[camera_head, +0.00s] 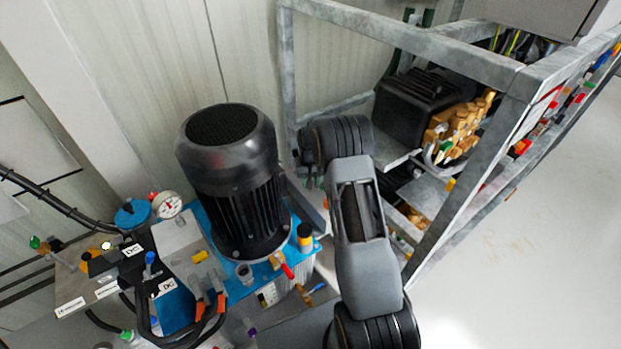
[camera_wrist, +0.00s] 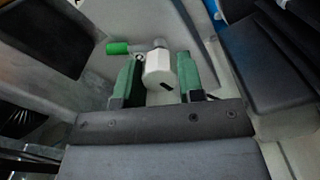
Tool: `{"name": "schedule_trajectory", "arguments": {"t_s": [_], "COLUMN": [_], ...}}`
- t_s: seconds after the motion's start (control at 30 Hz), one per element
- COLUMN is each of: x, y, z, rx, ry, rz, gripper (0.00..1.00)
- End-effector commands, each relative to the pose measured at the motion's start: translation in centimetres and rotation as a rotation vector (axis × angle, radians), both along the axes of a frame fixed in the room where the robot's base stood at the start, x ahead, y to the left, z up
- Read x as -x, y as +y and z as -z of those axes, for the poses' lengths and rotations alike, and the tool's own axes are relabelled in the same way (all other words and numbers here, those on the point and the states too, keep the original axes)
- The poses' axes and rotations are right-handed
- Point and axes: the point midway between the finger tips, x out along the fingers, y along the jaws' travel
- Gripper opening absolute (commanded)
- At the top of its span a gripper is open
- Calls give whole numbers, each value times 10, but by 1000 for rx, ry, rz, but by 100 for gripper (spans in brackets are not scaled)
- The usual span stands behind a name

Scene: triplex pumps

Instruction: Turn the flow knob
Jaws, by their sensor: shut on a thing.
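The flow knob (camera_wrist: 158,68) appears in the wrist view as a pale, faceted piece on a short metal stem. In the head view my arm hides the knob, and my fingers do not show clearly there.
In the head view a black motor (camera_head: 232,180) stands on a blue tank (camera_head: 268,262), close left of my arm. A grey metal frame (camera_head: 408,40) around a pump (camera_head: 420,102) stands behind and right. A pressure gauge (camera_head: 168,205) and hoses are at left. Floor at right is clear.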

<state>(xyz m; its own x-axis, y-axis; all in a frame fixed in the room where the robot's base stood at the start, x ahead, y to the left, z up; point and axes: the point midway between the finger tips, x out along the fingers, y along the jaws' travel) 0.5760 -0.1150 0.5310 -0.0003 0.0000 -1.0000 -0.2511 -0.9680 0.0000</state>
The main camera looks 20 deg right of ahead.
Motion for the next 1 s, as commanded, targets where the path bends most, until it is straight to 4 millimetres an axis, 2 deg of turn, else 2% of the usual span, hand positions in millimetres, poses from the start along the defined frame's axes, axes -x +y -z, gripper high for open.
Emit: {"name": "schedule_trajectory", "arguments": {"t_s": [0.7,0.73,0.97,1.0], "x": [0,0,0,0], "y": [0,0,0,0], "z": [0,0,0,0], "rx": [0,0,0,0], "ry": [-1,-1,-1,-1], "rz": [62,62,62,62], "gripper": [12,38,60,61]}}
